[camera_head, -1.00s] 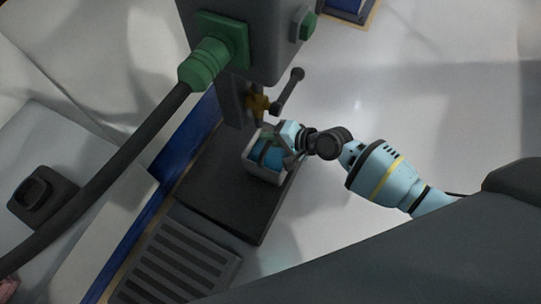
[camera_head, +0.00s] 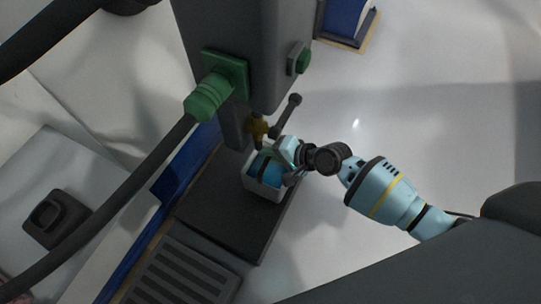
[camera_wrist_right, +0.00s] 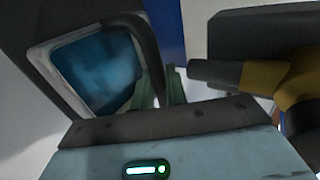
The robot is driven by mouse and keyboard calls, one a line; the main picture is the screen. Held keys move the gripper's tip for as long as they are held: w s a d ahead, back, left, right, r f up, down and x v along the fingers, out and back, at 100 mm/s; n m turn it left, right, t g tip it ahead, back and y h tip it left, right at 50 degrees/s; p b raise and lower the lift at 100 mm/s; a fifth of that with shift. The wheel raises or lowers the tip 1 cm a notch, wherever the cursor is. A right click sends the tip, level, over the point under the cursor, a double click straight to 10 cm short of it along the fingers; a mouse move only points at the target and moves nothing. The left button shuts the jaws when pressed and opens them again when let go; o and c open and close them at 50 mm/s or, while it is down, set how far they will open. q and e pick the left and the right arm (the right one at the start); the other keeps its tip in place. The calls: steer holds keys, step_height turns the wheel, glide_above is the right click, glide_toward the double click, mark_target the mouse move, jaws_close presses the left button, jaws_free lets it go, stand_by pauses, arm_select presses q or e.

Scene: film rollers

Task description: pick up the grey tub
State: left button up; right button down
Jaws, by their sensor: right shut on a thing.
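The grey tub (camera_head: 262,191) is a small pale grey, open-topped container with blue inside. It is at the dark platform below the brass tap; I cannot tell whether it rests on it or is slightly raised. My right gripper (camera_head: 286,165) comes in from the right and is shut on the tub's right side, hiding part of its rim. In the right wrist view the tub's pale rim (camera_wrist_right: 42,62) and blue inside fill the left, beside the gripper fingers (camera_wrist_right: 162,88). My left gripper is not in view.
The brass tap (camera_head: 257,126) and its dark lever (camera_head: 287,115) are close above the tub, under a grey machine column (camera_head: 235,50). A green connector (camera_head: 210,96) with a thick black hose is at left. A slatted grate (camera_head: 185,272) lies in front. Pale floor at right is clear.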

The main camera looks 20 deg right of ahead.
steer(key=s+d+r+p, duration=0.1)
steer(key=s+d+p, duration=0.1)
steer(key=s+d, duration=0.2)
steer(key=s+d+r+p, duration=0.1)
steer(key=s+d, duration=0.3)
steer(key=s, duration=0.5)
steer(key=shift+s+p, duration=0.35)
steer(key=shift+s, duration=0.05)
steer(key=shift+s+f, duration=0.1)
